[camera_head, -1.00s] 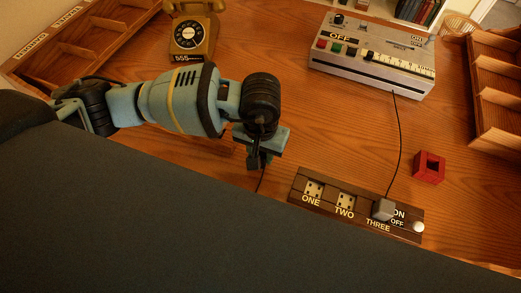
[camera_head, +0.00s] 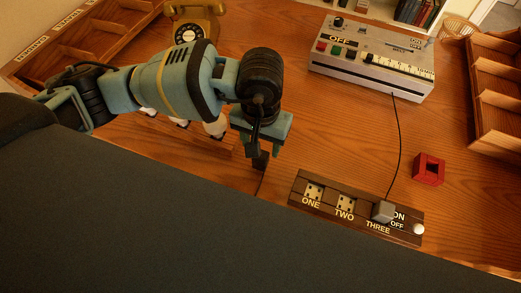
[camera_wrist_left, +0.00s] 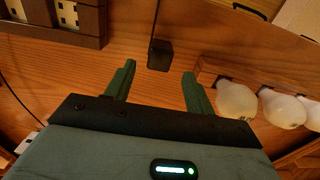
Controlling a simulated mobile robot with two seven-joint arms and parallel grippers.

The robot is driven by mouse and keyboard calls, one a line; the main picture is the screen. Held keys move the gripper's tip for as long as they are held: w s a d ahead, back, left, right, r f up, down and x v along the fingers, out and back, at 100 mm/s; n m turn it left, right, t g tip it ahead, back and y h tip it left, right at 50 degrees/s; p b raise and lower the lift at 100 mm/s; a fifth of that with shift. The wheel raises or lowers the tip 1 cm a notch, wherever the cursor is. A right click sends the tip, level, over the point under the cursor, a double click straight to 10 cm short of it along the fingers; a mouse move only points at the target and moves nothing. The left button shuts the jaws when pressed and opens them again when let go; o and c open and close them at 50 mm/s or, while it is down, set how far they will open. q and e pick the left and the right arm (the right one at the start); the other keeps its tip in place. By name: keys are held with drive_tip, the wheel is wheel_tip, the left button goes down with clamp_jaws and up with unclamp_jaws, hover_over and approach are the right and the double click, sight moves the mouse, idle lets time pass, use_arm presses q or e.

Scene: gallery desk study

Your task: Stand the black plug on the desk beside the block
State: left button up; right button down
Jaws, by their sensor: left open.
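The black plug (camera_head: 260,161) is on the desk, left of the socket block (camera_head: 297,197), with a strip of bare wood between them. In the left wrist view the plug (camera_wrist_left: 160,54) shows as a dark cube just beyond my fingertips, its cord running up out of the picture. It looks upright. My left gripper (camera_head: 262,138) is over the plug; its two fingers (camera_wrist_left: 157,76) are spread and hold nothing. Block sockets ONE and TWO are empty; a grey plug (camera_head: 382,209) is in THREE. My right gripper is not seen.
White bulbs (camera_wrist_left: 237,99) stand in a wooden rack close to my left gripper. A grey device (camera_head: 372,62), an old telephone (camera_head: 192,32) and a red hollow block (camera_head: 429,168) stand further off. The middle of the desk is clear.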

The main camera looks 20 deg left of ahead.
use_arm(q)
wheel_tip(320, 180, up, 6)
drive_tip(key=shift+r, duration=0.25)
drive_tip(key=shift+s+f, duration=0.1)
